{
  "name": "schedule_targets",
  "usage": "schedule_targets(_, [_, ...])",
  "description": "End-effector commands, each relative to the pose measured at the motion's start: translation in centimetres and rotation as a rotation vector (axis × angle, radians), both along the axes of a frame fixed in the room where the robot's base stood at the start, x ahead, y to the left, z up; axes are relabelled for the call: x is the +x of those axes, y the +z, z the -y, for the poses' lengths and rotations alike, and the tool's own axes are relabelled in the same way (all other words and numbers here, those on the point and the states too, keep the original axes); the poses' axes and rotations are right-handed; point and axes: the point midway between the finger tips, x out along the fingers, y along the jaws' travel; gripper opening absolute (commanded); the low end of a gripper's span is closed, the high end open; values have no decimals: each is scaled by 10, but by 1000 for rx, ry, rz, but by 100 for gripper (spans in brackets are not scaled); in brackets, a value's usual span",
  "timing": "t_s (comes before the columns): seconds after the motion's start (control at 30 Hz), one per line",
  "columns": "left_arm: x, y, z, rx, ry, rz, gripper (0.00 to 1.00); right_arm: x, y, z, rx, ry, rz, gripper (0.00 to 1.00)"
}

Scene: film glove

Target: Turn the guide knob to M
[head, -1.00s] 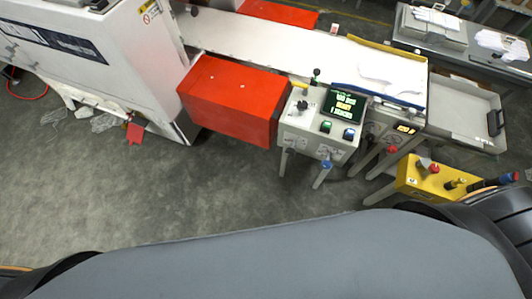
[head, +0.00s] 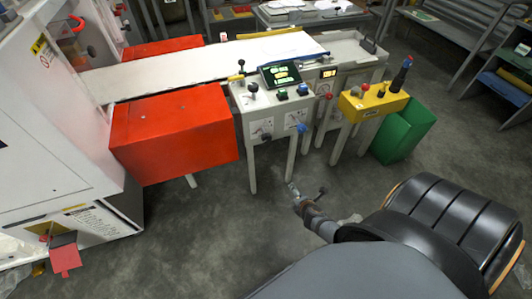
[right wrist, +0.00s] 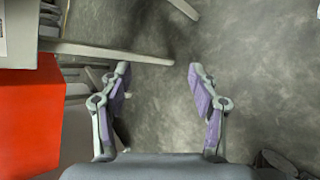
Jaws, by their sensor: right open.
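The white control box (head: 275,108) stands on legs beside the red housing in the head view. I cannot read the labels or tell which is the guide knob. My right gripper (head: 307,193) is open and empty, below and in front of the box. My left gripper is not in view.
A red housing (head: 175,130) is left of the control box. A yellow box (head: 372,103) with knobs and a green bin (head: 405,130) stand to the right. The white conveyor (head: 200,65) runs behind. Grey floor (head: 215,220) in front is free.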

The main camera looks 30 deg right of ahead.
Motion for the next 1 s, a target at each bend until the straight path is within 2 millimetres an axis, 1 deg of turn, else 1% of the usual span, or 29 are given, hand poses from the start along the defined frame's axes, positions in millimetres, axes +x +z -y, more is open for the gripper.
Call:
schedule_targets(0.03, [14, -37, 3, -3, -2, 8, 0, 32, -6, 2, -192, 147, 49, 62])
schedule_targets(0.07, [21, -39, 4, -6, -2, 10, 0, 48, 9, 1, -316, 229, 73, 62])
schedule_targets(0.1, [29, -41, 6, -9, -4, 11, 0, 66, 31, -2, -476, 319, 103, 62])
schedule_targets(0.13, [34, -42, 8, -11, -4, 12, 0, 77, 47, -5, -591, 375, 124, 62])
schedule_targets(0.17, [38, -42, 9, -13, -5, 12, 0, 85, 63, -9, -699, 423, 143, 62])
schedule_targets(0.2, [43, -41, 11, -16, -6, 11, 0, 94, 83, -15, -829, 472, 165, 62])
schedule_targets(0.3, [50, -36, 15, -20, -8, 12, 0, 106, 125, -28, -1084, 541, 201, 62])
schedule_targets(0.4, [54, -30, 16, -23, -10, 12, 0, 110, 150, -37, -1222, 567, 218, 62])
schedule_targets(0.5, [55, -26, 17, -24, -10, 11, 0, 111, 161, -40, -1269, 574, 222, 62])
schedule_targets(0.57, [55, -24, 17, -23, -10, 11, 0, 111, 163, -40, -1272, 574, 222, 62])
schedule_targets(0.67, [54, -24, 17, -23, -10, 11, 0, 118, 164, -38, -1271, 571, 222, 62])
schedule_targets(0.77, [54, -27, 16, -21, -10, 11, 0, 134, 165, -34, -1268, 570, 223, 62])
schedule_targets(1.0, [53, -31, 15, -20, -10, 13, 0, 184, 163, -22, -1265, 570, 222, 62])
